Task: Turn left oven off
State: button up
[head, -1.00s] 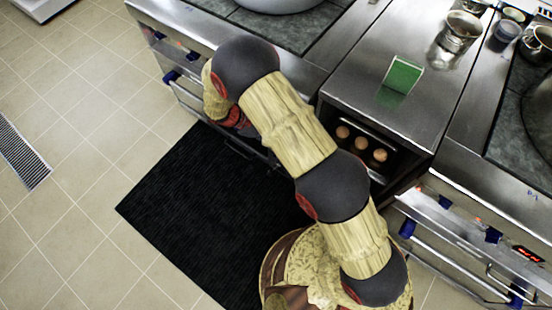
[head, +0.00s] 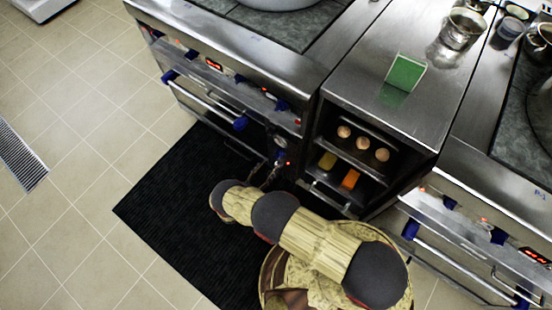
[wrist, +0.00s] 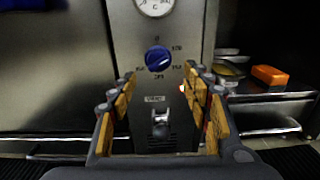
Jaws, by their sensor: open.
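The left oven (head: 215,100) is the steel range at the upper left of the head view. Its narrow control panel fills the middle of the wrist view, with a blue knob (wrist: 158,58) ringed by printed marks. A round gauge (wrist: 155,5) is above the knob, and a small metal switch (wrist: 160,125) is below it. I cannot tell which mark the knob points to. My gripper (wrist: 160,84) is open and empty in front of the panel, fingers either side and slightly below the knob, apparently not touching it. In the head view my gripper (head: 266,174) is low by the panel.
An open shelf unit (head: 322,125) stands right of the panel, holding round brown items and an orange block (head: 350,179). Another oven (head: 470,245) is at right. A black mat (head: 175,205) covers the floor.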

aim_at(276, 157)
jog(key=shift+w+d+f, duration=0.15)
jog(key=shift+w+d, duration=0.05)
jog(key=shift+w, duration=0.25)
jog(key=b+x, duration=0.1)
jog(key=x, duration=0.5)
jog(key=shift+w+d+b, duration=0.2)
jog(key=shift+w+b, duration=0.1)
jog(key=shift+c, duration=1.4)
jog(key=c, duration=0.9)
